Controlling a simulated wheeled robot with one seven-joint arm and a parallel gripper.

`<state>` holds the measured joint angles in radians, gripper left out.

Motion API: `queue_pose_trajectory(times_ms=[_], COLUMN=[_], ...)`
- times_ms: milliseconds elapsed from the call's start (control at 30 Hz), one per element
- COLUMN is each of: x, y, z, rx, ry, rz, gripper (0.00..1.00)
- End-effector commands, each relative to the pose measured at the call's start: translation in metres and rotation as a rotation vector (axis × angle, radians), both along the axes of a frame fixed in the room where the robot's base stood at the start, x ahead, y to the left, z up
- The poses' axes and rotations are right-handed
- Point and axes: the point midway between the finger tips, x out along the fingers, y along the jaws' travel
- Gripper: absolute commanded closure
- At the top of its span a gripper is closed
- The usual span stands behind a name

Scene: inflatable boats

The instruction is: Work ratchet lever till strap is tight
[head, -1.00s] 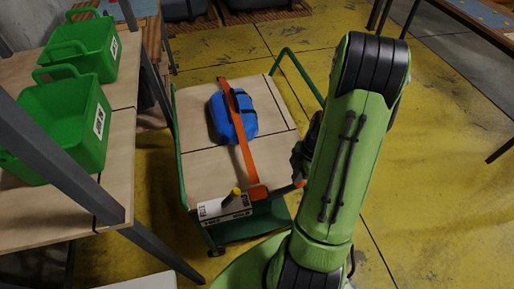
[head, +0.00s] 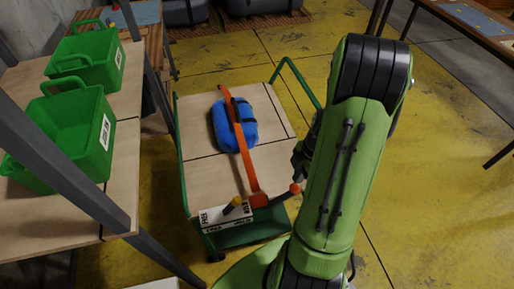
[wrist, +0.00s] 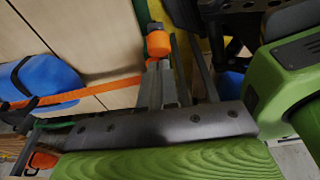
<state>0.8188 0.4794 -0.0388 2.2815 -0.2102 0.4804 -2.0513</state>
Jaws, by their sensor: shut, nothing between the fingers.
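The orange strap (head: 240,140) runs over a blue bundle (head: 235,125) on the trolley's wooden deck, down to an orange ratchet (head: 258,200) at the near edge. The dark ratchet lever sticks out to the right with an orange-red tip (head: 295,188). My gripper shows only partly in the head view, behind my green arm, just above the lever tip. In the wrist view my gripper (wrist: 162,68) is shut, with an orange cap (wrist: 158,43) just past its fingertips; whether they touch is unclear. The strap (wrist: 85,95) and blue bundle (wrist: 40,82) also show there.
Green bins (head: 50,150) stand on a wooden shelf at left, with grey posts in front.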

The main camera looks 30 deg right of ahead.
Motion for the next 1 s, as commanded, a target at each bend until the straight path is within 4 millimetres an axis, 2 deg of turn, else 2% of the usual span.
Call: queue_pose_trajectory(times_ms=[433, 767, 1000], x=[0.000, 0.000, 0.000], y=[0.000, 0.000, 0.000], z=[-0.001, 0.048, 0.047], rx=[0.000, -0.002, 0.000], ry=[0.000, -0.002, 0.000], rz=[0.000, 0.000, 0.000], gripper=[1.00, 1.00, 1.00])
